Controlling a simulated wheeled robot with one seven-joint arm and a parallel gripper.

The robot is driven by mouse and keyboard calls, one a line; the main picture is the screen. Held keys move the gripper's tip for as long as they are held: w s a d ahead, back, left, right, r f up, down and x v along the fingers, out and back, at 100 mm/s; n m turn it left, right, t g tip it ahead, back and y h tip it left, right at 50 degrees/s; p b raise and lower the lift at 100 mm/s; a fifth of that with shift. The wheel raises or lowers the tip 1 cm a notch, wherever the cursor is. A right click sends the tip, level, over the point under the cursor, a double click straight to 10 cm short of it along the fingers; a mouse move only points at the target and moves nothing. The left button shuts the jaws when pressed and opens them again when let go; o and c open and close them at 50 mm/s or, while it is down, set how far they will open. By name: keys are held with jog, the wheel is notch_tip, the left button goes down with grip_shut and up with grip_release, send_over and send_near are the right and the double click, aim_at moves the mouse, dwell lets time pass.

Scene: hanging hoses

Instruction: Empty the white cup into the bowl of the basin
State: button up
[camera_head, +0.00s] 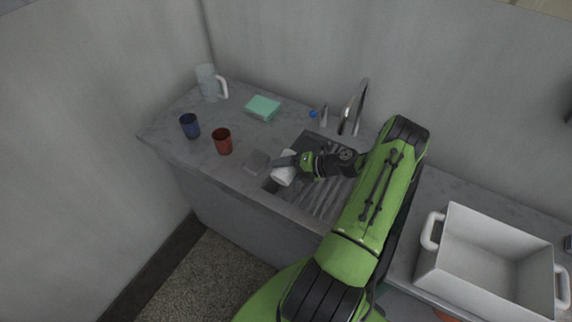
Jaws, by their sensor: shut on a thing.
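The white cup (283,175) is at the tip of my gripper (287,162), over the left part of the basin (268,184). My gripper is shut on the cup. The cup looks tilted, but I cannot tell which way its mouth faces or whether anything is in it. My green arm reaches in from the lower right and hides much of the basin's right side.
A red cup (223,141), a blue cup (190,126), a clear pitcher (208,83) and a green sponge-like block (262,108) stand on the left counter. A grey square (256,162) lies by the basin. The faucet (354,108) rises behind. A white bin (490,255) stands at right.

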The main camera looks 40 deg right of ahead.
jog(key=shift+d+r+m+p, duration=0.15)
jog(key=shift+m+p, duration=0.15)
jog(key=shift+p, duration=1.7)
jog(key=shift+y+p, duration=0.5)
jog(key=shift+p, duration=0.15)
jog(key=shift+d+r+p, duration=0.1)
jog(key=shift+p, duration=0.25)
jog(key=shift+w+d+r+m+p, duration=0.1)
jog(key=shift+m+p, duration=0.2)
jog(key=shift+m, duration=0.1)
jog(key=shift+w+d+r+m+y+p, duration=0.1)
jog(key=shift+d+r+m+y+p, duration=0.15)
jog(key=shift+m+y, duration=0.3)
jog(key=shift+w+d+r+m+y+p, duration=0.15)
jog(key=shift+d+m+y, duration=0.15)
jog(key=shift+m+y, duration=0.25)
jog(key=shift+s, duration=0.15)
